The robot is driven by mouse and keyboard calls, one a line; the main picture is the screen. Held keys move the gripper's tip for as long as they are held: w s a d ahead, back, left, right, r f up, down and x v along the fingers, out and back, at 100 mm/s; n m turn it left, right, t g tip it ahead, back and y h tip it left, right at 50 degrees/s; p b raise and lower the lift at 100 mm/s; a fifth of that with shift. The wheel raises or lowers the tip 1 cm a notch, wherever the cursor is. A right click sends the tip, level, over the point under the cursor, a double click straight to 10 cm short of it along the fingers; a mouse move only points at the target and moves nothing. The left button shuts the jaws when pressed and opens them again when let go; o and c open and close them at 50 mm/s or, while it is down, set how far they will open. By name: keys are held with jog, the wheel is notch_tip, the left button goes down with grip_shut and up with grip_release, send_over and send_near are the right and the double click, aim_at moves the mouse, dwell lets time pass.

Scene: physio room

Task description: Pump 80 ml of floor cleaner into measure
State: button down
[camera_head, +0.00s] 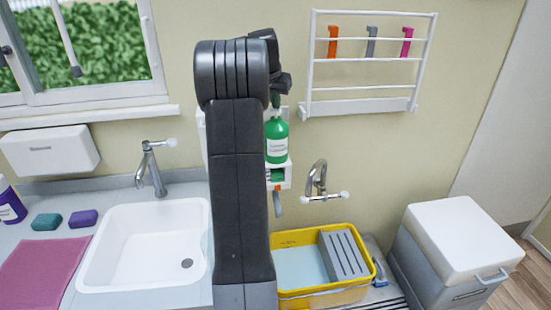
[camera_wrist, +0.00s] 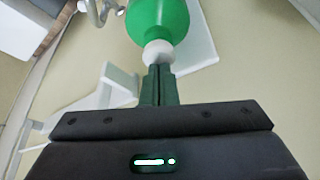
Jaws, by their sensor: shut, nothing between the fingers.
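A green bottle (camera_head: 277,141) with a white label stands on a white wall bracket (camera_head: 286,160), partly behind my arm. In the wrist view the green bottle (camera_wrist: 160,18) shows at the top, with its white pump top (camera_wrist: 158,53) towards me. My gripper (camera_wrist: 158,72) is shut and empty, its fingertips at the pump top; I cannot tell whether they touch it. In the head view my gripper (camera_head: 275,100) is just above the bottle. A small green item (camera_head: 277,175) sits in the bracket below the bottle. I cannot make out a measure.
A yellow tub (camera_head: 368,282) with a grey ribbed insert stands below a wall tap (camera_head: 318,180). A white sink (camera_head: 145,240) is at the left, with sponges and a pink cloth. A white-lidded bin (camera_head: 460,235) stands right. A wall rack (camera_head: 370,75) hangs above.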

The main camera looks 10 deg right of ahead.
jog(key=shift+f, duration=0.1)
jog(key=shift+r+p, duration=1.3)
jog(key=shift+r, duration=0.1)
jog(key=shift+r, duration=0.1)
notch_tip(320, 180, up, 2)
jog(key=p, duration=0.2)
jog(key=shift+r+p, duration=0.2)
jog(key=shift+p, duration=0.1)
notch_tip(320, 180, up, 3)
jog(key=shift+r, duration=0.2)
jog(key=shift+f, duration=0.15)
